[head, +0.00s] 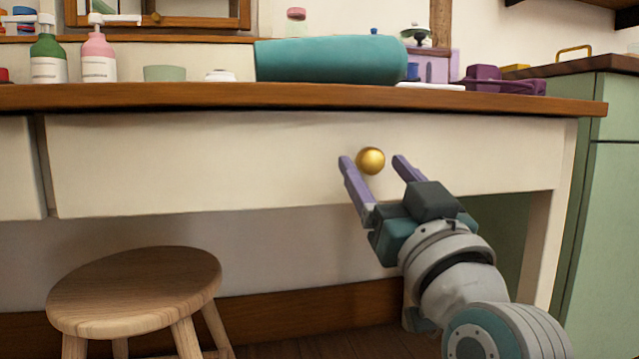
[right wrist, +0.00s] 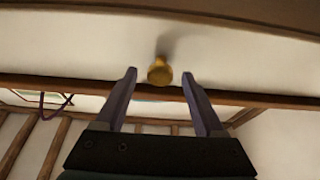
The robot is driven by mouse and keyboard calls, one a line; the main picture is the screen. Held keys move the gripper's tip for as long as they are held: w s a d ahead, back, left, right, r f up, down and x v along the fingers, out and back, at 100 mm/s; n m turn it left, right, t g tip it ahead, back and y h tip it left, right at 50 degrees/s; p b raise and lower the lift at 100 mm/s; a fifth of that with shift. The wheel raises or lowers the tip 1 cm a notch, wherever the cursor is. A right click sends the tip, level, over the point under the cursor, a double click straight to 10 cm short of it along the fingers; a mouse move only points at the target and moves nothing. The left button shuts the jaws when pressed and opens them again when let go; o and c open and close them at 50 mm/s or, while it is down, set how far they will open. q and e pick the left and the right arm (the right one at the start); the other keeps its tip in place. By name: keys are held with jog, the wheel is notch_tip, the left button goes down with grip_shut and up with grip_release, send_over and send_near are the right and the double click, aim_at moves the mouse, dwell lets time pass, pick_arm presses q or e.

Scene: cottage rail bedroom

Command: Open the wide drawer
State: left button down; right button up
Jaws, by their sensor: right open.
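The wide drawer (head: 200,165) is a white front under the wooden table top, and it looks closed. Its round gold knob (head: 370,161) is at the right part of the front. My right gripper (head: 374,162) is open, with its two purple fingers on either side of the knob in the head view. In the right wrist view the knob (right wrist: 159,71) shows between and slightly beyond the fingertips (right wrist: 159,74). I cannot tell whether either finger touches it. My left gripper is not in view.
A round wooden stool (head: 135,290) stands below the drawer at the left. On the table top (head: 200,97) are a teal roll (head: 330,60), a green bottle (head: 48,55), a pink bottle (head: 97,55) and a pale cup (head: 164,73). A green cabinet (head: 605,190) stands at the right.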

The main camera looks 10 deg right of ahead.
jog(key=shift+w+r, duration=0.2)
jog(key=shift+w, duration=0.25)
grip_shut()
dwell(0.3)
dwell(0.9)
